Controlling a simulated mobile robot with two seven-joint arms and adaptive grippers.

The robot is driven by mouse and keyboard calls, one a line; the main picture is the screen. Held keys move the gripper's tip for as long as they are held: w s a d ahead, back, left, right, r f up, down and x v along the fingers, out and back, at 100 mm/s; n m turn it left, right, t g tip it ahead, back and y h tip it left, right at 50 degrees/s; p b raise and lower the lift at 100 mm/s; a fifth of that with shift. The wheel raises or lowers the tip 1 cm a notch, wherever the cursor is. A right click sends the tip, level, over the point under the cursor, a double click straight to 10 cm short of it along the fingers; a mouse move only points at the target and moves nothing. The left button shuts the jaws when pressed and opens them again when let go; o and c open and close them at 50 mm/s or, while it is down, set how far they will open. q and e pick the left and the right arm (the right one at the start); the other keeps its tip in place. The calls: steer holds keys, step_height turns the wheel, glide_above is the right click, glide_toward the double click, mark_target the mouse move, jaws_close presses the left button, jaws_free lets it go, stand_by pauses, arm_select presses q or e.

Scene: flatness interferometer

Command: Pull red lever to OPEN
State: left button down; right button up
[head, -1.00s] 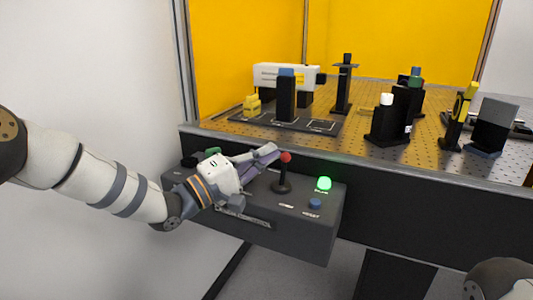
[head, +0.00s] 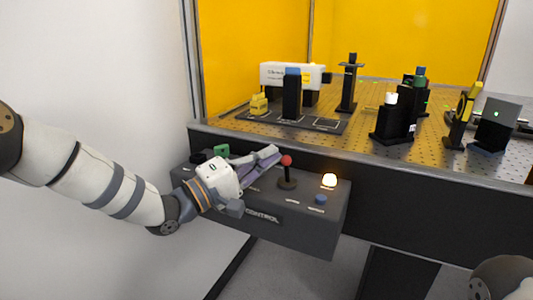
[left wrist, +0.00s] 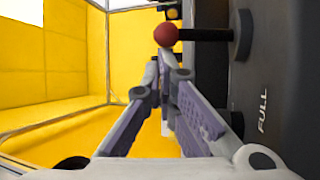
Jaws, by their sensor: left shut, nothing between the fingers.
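The red-knobbed lever (head: 287,168) stands nearly upright on top of the dark control box (head: 300,227). My left gripper (head: 272,154) is shut and empty, with its fingertips just left of the red knob. In the left wrist view the closed fingertips (left wrist: 165,60) lie just below the red knob (left wrist: 166,34), whose black shaft runs right into the panel. I cannot tell whether they touch. A label reading FULL (left wrist: 263,111) shows on the panel; no OPEN label is readable. My right gripper is not in view.
A blue button (head: 320,200) and a green control (head: 221,151) are on the box. Behind it, the perforated optical table (head: 365,122) carries a white laser-like unit (head: 292,74) and several black mounts. Yellow panels (head: 400,40) enclose the back.

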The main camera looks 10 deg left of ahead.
arm_select(q)
steer(key=shift+s+f, duration=0.15)
steer(key=shift+s, duration=0.2)
steer(key=shift+a+f, duration=0.1)
steer(key=shift+a, duration=0.15)
steer(key=v, duration=1.1)
steer(key=shift+s+a, duration=0.2)
steer(key=shift+s, duration=0.1)
steer(key=shift+f, duration=0.1)
